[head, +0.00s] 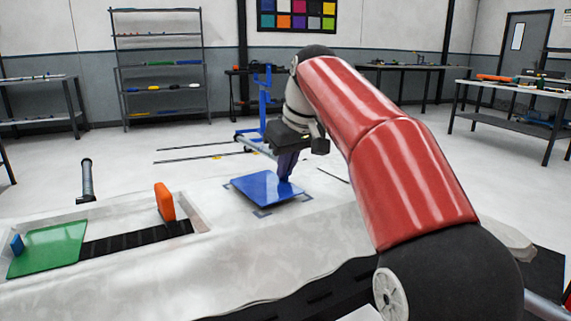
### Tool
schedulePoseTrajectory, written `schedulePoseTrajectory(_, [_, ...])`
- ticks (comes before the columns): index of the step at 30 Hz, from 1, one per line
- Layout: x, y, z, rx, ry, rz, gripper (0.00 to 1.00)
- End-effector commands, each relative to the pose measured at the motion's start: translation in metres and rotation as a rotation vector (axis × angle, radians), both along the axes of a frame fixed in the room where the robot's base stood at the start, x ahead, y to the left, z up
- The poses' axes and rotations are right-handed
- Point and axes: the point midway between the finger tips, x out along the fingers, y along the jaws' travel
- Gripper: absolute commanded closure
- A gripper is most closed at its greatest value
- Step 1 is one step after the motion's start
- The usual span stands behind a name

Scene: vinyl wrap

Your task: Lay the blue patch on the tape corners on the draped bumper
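The blue patch (262,188) is a flat, glossy square over the light drape of the bumper (330,232). Dark tape corners (261,213) show just past its near edge, and the patch covers much of the area between them. I cannot tell whether the patch lies flat on the drape or is slightly above it. My gripper (286,178) points down at the right part of the patch, its dark fingers meeting or overlapping the patch there. The finger gap is too small to see, so its grip is unclear.
The drape between the orange block and the patch is clear.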

Motion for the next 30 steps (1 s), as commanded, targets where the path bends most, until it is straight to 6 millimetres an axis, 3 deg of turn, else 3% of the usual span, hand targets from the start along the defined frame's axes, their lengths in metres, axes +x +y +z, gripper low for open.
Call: schedulePoseTrajectory(30, [0.000,0.000,-0.011,0.000,0.000,0.000,1.00])
